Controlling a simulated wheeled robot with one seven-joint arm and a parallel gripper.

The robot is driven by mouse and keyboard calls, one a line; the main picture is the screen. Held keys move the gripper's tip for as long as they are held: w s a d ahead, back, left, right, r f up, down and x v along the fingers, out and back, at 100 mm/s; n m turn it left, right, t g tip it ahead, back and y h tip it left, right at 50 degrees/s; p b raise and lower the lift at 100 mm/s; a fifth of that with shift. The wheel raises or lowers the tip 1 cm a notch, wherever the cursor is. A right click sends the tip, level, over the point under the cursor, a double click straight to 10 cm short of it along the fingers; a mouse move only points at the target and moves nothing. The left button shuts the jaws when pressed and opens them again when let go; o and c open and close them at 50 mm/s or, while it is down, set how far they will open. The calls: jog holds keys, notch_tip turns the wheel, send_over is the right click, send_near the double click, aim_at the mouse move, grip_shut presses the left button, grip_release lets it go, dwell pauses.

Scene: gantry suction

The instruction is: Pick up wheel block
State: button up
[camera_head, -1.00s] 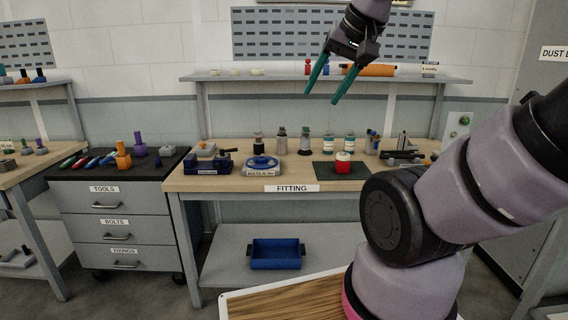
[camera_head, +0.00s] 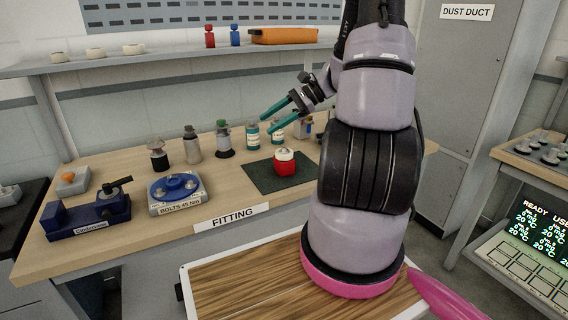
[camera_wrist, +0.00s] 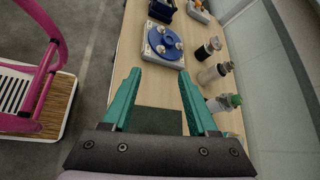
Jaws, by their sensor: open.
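What looks like the wheel block (camera_head: 177,194) is a grey block with a blue disc and pale bolts on top, labelled "BOLTS 45 Nm". It sits on the bench (camera_head: 140,240) near its front edge. In the wrist view the wheel block (camera_wrist: 163,45) lies beyond the fingertips, near top centre, in plain view. My gripper (camera_head: 267,126) has teal fingers and hangs above the bench, to the right of the wheel block in the head view. In the wrist view my gripper (camera_wrist: 159,74) has its fingers apart with nothing held between them.
A blue vise (camera_head: 88,216) stands left of the wheel block. Several bottles stand behind, including a dark one (camera_head: 158,155). A red pot with a white top (camera_head: 285,163) is on a dark mat (camera_head: 255,178). A shelf (camera_head: 170,57) runs above the bench.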

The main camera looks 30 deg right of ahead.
aim_at(284, 161)
jog(key=w+d+f+m+t, duration=0.3)
jog(key=d+f+m+t, duration=0.3)
jog(key=d+f+m, duration=0.15)
jog(key=w+d+f+m+t, duration=0.2)
jog(key=d+f+m+t, duration=0.35)
jog(key=f, duration=0.25)
jog(key=shift+h, duration=0.3)
jog(key=x, duration=1)
jog(key=shift+a, duration=0.1)
grip_shut()
